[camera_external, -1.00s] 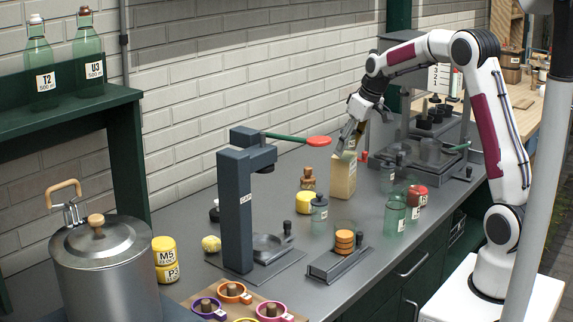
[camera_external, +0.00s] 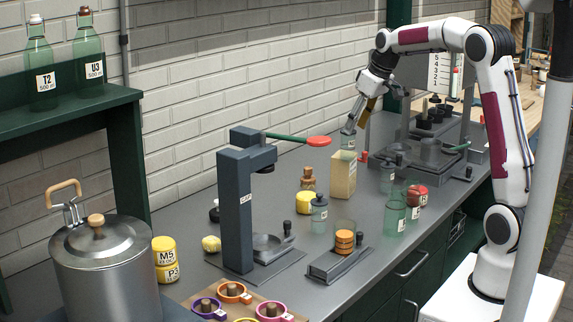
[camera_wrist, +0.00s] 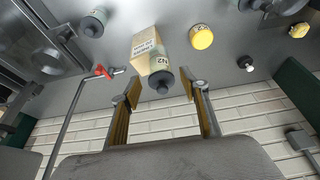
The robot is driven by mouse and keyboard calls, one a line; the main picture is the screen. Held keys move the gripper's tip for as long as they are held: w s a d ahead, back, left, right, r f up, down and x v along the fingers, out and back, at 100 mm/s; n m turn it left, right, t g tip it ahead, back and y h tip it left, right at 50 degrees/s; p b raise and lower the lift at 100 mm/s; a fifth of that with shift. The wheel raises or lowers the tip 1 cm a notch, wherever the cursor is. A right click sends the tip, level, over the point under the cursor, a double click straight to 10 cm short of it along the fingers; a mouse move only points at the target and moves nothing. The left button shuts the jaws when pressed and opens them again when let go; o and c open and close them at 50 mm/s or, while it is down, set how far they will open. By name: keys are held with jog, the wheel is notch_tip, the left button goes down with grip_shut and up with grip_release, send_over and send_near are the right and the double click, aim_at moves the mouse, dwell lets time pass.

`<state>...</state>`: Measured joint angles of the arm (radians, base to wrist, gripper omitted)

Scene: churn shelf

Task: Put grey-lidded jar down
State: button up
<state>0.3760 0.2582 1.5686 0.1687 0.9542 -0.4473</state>
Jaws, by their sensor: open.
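A jar with a dark grey lid and an N2 label (camera_wrist: 160,64) is in the wrist view, with its lid toward me and right beside a tan box (camera_wrist: 145,44). In the external view the greenish jar (camera_external: 347,142) shows just above and behind the tan box (camera_external: 342,178); its lower part is hidden. My gripper (camera_external: 352,124) is above this jar. In the wrist view my gripper (camera_wrist: 163,94) has its fingers spread wide, one to each side of the jar's lid, with gaps between. The fingers hold nothing.
A dark press with a red-tipped lever (camera_external: 318,141) stands left of the box. Another lidded jar (camera_external: 319,214), a yellow-topped tub (camera_external: 306,203) and green glasses (camera_external: 395,218) stand nearby. The brick wall (camera_external: 230,100) is close behind.

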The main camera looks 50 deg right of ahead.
dwell(0.7)
jog(key=shift+s+a+r, duration=0.2)
jog(key=shift+s+a, duration=0.1)
jog(key=s+a+r, duration=0.1)
jog(key=s+a, duration=0.6)
jog(key=s, duration=0.4)
jog(key=s+a+r, duration=0.1)
jog(key=s+a, duration=0.7)
jog(key=s, duration=0.4)
jog(key=s+a+f+t, duration=0.1)
jog(key=s+f, duration=0.3)
jog(key=s, duration=0.4)
jog(key=shift+a+f, duration=0.2)
jog(key=shift+a, duration=0.2)
jog(key=shift+o, duration=0.4)
